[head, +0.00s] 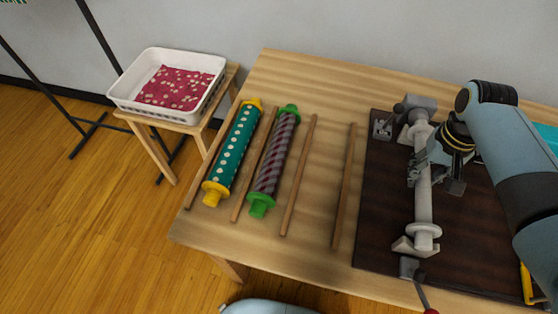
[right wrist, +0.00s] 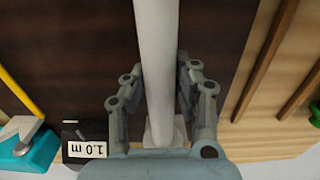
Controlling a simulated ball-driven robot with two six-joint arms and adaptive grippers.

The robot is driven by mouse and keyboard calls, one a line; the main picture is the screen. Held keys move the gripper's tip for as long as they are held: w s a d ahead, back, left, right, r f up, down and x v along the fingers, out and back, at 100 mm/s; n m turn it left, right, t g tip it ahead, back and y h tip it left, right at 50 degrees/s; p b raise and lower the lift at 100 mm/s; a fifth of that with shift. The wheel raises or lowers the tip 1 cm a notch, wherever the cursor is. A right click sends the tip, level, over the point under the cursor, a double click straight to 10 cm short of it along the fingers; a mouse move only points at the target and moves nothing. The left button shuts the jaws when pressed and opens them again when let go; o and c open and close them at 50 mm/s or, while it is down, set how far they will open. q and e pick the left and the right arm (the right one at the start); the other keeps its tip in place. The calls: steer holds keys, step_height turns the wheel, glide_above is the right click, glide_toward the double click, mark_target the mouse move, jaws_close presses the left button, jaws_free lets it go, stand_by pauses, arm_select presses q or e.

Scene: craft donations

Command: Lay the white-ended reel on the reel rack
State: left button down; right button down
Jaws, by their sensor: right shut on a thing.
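The white-ended reel (head: 424,205) is a bare, pale roll with white end discs. It lies lengthwise between the grey supports of a stand on a dark board. My right gripper (head: 432,176) is shut around its middle; the right wrist view shows the roll (right wrist: 155,60) between the two fingers (right wrist: 158,95). The reel rack is a set of thin wooden rails (head: 299,175) on the table. A yellow-ended teal dotted reel (head: 234,148) and a green-ended striped reel (head: 274,158) lie there. The space between the two rightmost rails is empty. My left gripper is out of view.
The stand has a grey near support (head: 409,268) and a red-handled crank (head: 430,310). The dark board (head: 385,220) fills the table's right part. A white basket (head: 125,102) with pink fabric stands on a stool at left. A box labelled 1.0 m (right wrist: 85,140) lies on the board.

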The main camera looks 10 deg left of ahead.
steer(key=shift+r+p, duration=2.6)
steer(key=shift+r, duration=1.3)
steer(key=shift+a, duration=0.1)
